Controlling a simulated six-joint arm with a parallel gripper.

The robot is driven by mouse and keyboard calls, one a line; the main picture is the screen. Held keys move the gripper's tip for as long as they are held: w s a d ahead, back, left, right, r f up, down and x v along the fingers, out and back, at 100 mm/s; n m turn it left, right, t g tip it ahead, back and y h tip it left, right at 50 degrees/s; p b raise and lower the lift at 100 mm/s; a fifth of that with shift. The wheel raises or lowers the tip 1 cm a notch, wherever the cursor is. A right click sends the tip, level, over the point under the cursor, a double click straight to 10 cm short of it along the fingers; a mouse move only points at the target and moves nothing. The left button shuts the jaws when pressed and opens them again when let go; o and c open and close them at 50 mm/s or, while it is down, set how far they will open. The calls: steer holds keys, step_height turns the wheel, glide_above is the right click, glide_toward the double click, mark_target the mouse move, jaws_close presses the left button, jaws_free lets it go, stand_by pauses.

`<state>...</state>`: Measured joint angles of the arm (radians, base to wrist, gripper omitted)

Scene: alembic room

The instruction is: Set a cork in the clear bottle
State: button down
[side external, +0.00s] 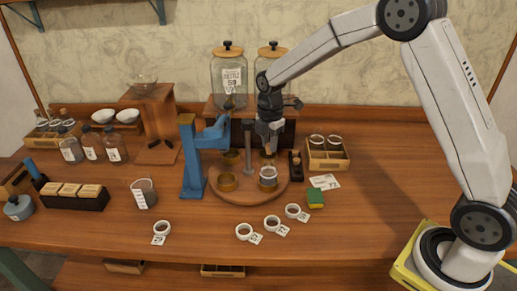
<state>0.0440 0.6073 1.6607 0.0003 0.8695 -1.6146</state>
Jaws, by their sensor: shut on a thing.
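My gripper (269,151) points down over the right side of a round wooden stand (244,198). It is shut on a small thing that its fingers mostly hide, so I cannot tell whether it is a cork. Just below it, a clear glass vessel (268,172) sits in a brass cup (268,185) on the stand. I cannot tell whether the held thing touches this glass. Three stoppered, labelled bottles, one of them here (92,150), stand at the back left. I cannot tell which bottle is the clear one.
A blue press (192,165) stands left of my gripper, close to the stand. A wooden crate with glass jars (327,158), a green-yellow sponge (315,199) and a small dark bottle (296,165) are to the right. Several tagged white rings (244,232) lie in front.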

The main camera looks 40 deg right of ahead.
steer(key=shift+f, duration=0.65)
steer(key=shift+f, duration=1)
stand_by(2.6)
jaws_free()
stand_by(0.5)
steer(key=shift+r, duration=0.15)
steer(key=shift+r, duration=3.35)
steer(key=shift+s, duration=0.1)
